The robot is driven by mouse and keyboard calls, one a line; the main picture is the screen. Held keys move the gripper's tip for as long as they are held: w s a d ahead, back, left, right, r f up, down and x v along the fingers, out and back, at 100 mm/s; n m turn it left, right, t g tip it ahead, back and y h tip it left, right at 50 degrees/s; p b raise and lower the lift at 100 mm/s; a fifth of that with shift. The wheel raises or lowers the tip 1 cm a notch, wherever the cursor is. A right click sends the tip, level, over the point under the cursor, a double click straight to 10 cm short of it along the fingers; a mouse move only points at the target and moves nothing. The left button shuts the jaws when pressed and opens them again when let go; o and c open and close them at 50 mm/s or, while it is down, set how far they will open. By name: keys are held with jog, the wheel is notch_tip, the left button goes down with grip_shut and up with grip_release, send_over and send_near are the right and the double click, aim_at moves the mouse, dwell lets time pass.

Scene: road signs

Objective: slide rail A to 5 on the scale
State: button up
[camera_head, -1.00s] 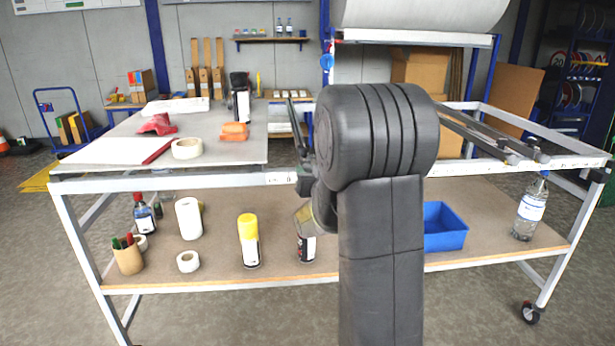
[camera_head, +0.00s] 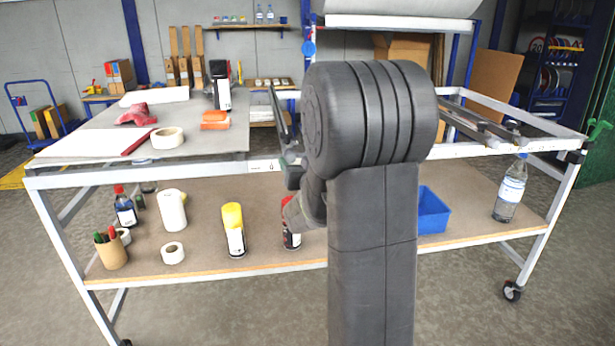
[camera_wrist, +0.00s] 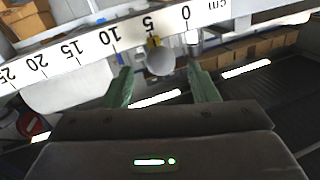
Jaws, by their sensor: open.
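In the wrist view a white cm scale (camera_wrist: 75,45) runs across the top, its numbers falling to 0 at the right. A grey round knob (camera_wrist: 160,63) is just below the pointer. My gripper (camera_wrist: 160,72) is open, its green fingers apart on either side of the knob, with gaps visible. No letter A is readable.
The table's left top holds a tape roll (camera_head: 167,138), a red item (camera_head: 137,115) and an orange block (camera_head: 215,120). The lower shelf holds spray cans, a blue bin (camera_head: 433,212) and a bottle (camera_head: 510,190). Green clamps (camera_head: 590,140) are at the right corner.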

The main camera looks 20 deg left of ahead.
aim_at(292, 159)
jog(key=v, duration=1)
jog(key=shift+s+d, duration=0.2)
jog(key=shift+s, duration=0.05)
jog(key=shift+w+r, duration=0.1)
jog(key=x, duration=1.4)
jog(key=shift+p, duration=0.45)
jog(key=shift+s, duration=0.25)
